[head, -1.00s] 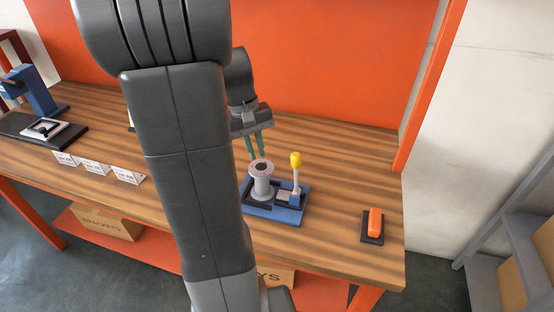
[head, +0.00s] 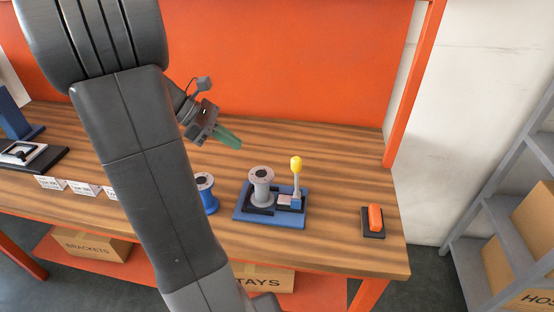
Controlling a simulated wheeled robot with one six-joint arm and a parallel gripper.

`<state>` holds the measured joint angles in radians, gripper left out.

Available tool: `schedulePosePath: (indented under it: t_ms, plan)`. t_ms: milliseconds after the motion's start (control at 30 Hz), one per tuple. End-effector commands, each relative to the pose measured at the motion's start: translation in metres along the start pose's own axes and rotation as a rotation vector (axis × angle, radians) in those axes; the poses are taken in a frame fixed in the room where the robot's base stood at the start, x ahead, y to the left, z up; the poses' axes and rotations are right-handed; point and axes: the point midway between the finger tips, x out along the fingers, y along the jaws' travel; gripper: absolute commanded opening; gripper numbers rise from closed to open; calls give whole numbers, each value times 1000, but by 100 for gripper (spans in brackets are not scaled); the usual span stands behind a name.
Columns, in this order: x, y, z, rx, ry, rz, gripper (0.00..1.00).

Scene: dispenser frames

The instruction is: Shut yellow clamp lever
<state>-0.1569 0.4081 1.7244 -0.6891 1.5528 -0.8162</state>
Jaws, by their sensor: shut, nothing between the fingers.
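The clamp lever with its yellow knob (head: 296,164) stands upright at the right side of a blue fixture base (head: 270,220) on the bench. A grey spool (head: 261,186) stands upright in the fixture, just left of the lever. My gripper (head: 238,143) is shut and empty, with its green fingers together. It is above the bench, to the upper left of the lever and apart from it, pointing right and slightly down.
A blue spool (head: 207,193) stands left of the fixture, partly hidden by my arm. An orange switch on a dark base (head: 374,219) sits near the bench's right end. An orange panel (head: 300,60) rises behind the bench.

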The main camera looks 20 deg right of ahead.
Motion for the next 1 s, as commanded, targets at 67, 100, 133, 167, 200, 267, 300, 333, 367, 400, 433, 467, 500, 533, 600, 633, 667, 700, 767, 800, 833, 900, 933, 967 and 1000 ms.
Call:
schedulePosePath:
  t_ms: [67, 100, 133, 167, 200, 267, 300, 333, 367, 400, 433, 467, 500, 533, 600, 633, 667, 700, 767, 800, 833, 900, 933, 967, 1000]
  plan:
    - [2, 0, 0, 1, 0, -1, 0]
    - [4, 0, 0, 1, 0, -1, 0]
    - [6, 0, 0, 2, 1, -1, 0]
    - [9, 0, 0, 2, 1, -2, 0]
    - [14, 0, 0, 1, 0, -3, 0]
    - [23, -1, 0, 2, 1, -4, 0]
    - [31, -1, 1, 1, 0, -6, 0]
    - [37, -1, 1, 1, 0, -5, 0]
    - [43, -1, 1, 1, -1, -6, 0]
    - [52, -1, 1, 1, 0, -7, 0]
    - [59, -1, 1, 1, 0, -6, 0]
    - [66, -1, 1, 2, -1, -7, 0]
    - [74, -1, 1, 1, 0, -7, 0]
    - [81, -1, 1, 2, 1, -7, 0]
    - [96, -1, 1, 1, 0, -7, 0]
    - [103, -1, 0, 1, 1, -7, 0]
    - [106, -1, 4, 3, 1, -5, 0]
    - [108, -1, 10, 5, 1, -5, 0]
    - [114, -1, 15, 4, 3, -4, 0]
    - [117, -1, 18, 4, 2, -3, 0]
    - [119, -1, 20, 3, 2, -3, 0]
    - [123, -1, 24, 4, 3, -3, 0]
    - [125, -1, 25, 3, 3, -2, 0]
    - [126, 0, 26, 3, 3, -2, 0]
    - [127, 0, 27, 3, 2, -1, 0]
